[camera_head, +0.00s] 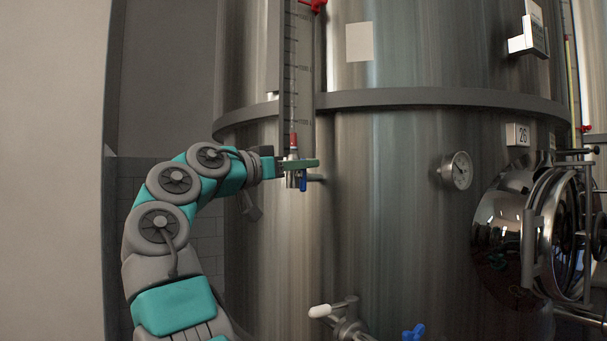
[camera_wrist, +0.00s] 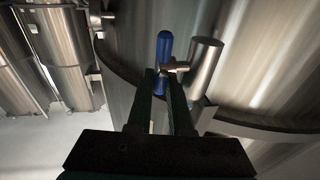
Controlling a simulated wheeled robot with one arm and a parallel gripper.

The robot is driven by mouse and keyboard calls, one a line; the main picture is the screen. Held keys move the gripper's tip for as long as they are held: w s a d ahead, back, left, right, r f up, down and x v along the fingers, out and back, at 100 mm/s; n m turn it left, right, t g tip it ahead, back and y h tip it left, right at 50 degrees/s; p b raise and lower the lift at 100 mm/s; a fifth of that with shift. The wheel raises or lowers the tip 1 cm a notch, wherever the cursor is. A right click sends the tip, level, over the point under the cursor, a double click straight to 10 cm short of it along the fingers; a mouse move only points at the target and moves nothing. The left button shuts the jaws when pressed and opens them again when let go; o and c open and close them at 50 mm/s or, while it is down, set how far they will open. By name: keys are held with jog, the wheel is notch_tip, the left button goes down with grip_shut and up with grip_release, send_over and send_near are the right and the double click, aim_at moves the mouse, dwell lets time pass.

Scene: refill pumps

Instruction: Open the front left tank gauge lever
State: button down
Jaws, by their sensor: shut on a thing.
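The large steel tank (camera_head: 400,200) carries a vertical level gauge (camera_head: 303,75) with a scale on its front left side. At the gauge's lower end is a small metal valve with a blue lever (camera_head: 303,184), which hangs down. My gripper (camera_head: 296,166) is at this valve, coming from the left. In the wrist view, the blue lever (camera_wrist: 164,46) lies between the fingers of my gripper (camera_wrist: 162,80), which are shut on it. The metal valve body (camera_wrist: 205,68) is just right of the fingers. The fingers partly cover the lever.
A red handle (camera_head: 313,5) is at the gauge's upper part. A dial (camera_head: 457,170) and a round hatch (camera_head: 545,225) are on the tank to the right. A white-handled valve (camera_head: 322,311) and a blue knob (camera_head: 414,332) are low in front. A pale wall (camera_head: 50,170) stands left of my arm.

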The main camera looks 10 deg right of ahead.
dwell(0.3)
jog(key=c, duration=1.1)
grip_release()
jog(key=v, duration=0.8)
jog(key=shift+b, duration=0.3)
jog(key=shift+f, duration=0.1)
